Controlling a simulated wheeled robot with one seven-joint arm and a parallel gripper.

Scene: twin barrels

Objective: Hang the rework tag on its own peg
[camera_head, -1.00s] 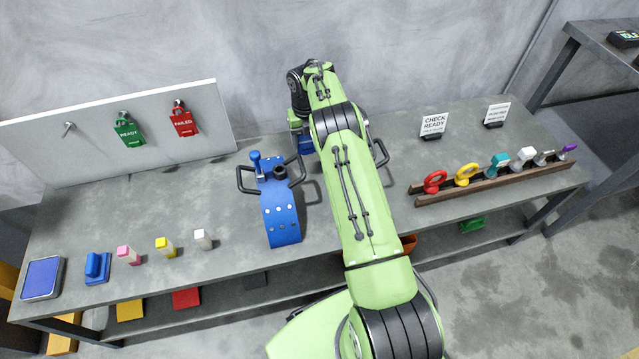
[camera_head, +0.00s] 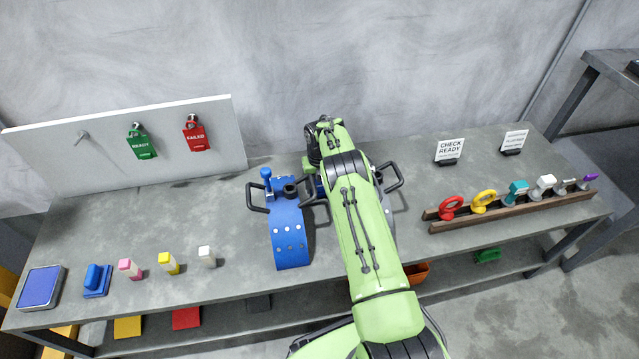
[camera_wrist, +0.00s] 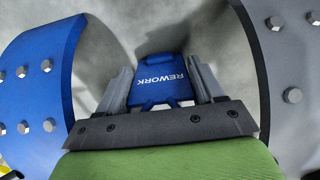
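The blue rework tag (camera_wrist: 160,78) lies between my gripper's two fingers in the wrist view, its lettering readable. My gripper (camera_wrist: 160,72) has its fingers spread, one at each side edge of the tag. I cannot tell whether they touch it. In the head view my arm mostly hides the gripper and tag. A pale panel (camera_head: 50,160) at the back left carries pegs. Its left peg (camera_head: 82,137) is bare. The green READY tag (camera_head: 141,145) and the red FAILED tag (camera_head: 196,137) hang on the other two.
A blue curved barrel piece (camera_head: 290,232) with handles stands left of my arm; a grey one (camera_wrist: 290,60) is on the other side. Stamps and a pad (camera_head: 40,287) line the front left. A rack (camera_head: 520,213) with several coloured items is at right. Signs (camera_head: 450,149) stand behind it.

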